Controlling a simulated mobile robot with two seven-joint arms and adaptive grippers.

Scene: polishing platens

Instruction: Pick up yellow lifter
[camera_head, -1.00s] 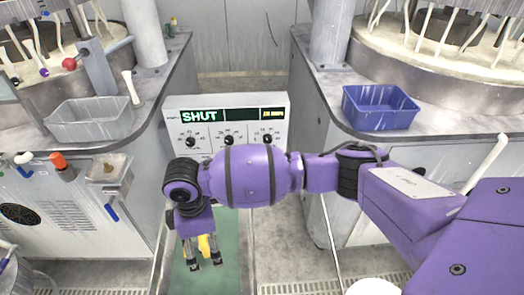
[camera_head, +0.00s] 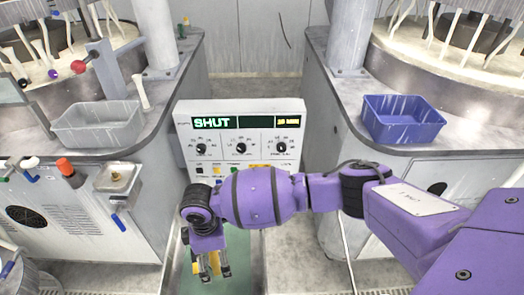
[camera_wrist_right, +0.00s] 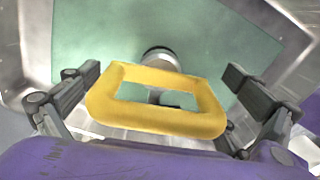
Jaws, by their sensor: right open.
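The yellow lifter (camera_wrist_right: 158,122) shows in the right wrist view as a rounded loop handle, with a metal round part behind it over the green surface. In the head view only a bit of it (camera_head: 214,258) shows between the fingers. My right gripper (camera_head: 215,275) is at the lower middle of the head view, pointing down. In the right wrist view my right gripper (camera_wrist_right: 165,80) is open, one finger on each side of the handle, with gaps visible on both sides. My left gripper is out of view.
A control box (camera_head: 241,137) with a display reading SHUT stands behind my arm. A grey bin (camera_head: 98,125) sits on the left counter and a blue bin (camera_head: 402,118) on the right counter. The green surface (camera_head: 183,280) lies below the gripper. A grey-floored gap separates the counters.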

